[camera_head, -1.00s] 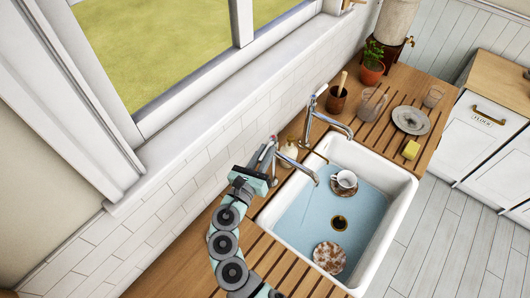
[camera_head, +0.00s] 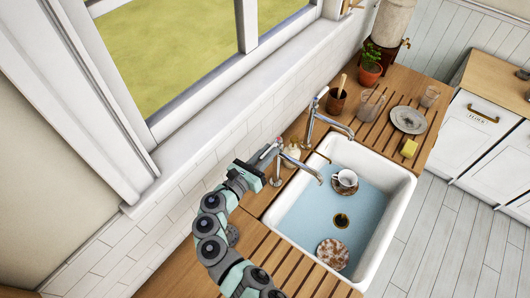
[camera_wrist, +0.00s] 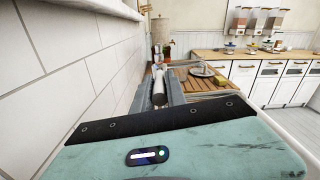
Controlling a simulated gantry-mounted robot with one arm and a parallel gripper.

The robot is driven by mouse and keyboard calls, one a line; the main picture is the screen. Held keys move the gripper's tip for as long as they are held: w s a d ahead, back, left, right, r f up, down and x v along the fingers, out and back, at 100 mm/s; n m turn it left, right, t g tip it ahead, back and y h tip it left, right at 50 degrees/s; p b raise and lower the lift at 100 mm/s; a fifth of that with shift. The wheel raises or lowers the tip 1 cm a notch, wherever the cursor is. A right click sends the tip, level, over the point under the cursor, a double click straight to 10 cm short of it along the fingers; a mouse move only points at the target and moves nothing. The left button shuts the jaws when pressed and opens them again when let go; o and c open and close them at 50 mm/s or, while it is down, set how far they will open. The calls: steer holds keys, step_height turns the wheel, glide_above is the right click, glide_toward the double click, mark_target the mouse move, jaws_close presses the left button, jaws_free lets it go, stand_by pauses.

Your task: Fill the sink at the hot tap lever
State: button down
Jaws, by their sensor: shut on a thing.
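The sink (camera_head: 395,217) is white and holds pale blue water (camera_head: 310,215). The near tap (camera_head: 303,167) stands on its back-left edge, its spout over the water; I take it as the hot tap. My gripper (camera_head: 270,156) is at the top of this tap, its fingers closed around the lever. In the wrist view the grey lever (camera_wrist: 159,86) lies between my two fingers, with a bit of red beyond it. My fingers hide part of the lever in the head view. I cannot make out a water stream under the spout.
A cup on a saucer (camera_head: 345,181) and a brown-patterned plate (camera_head: 332,253) are in the sink. A second tap (camera_head: 334,127) stands further back. Glasses, a grey plate (camera_head: 408,120) and a yellow sponge (camera_head: 409,148) are on the right drainboard. The tiled wall is close on the left.

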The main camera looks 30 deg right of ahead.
steer(key=c, duration=1.3)
jaws_free()
steer(key=shift+c, duration=0.2)
steer(key=shift+a, duration=0.1)
steer(key=b+v, duration=0.2)
steer(key=v, duration=0.8)
steer(key=shift+a, duration=0.3)
steer(key=shift+s+r, duration=0.1)
steer(key=shift+s, duration=0.05)
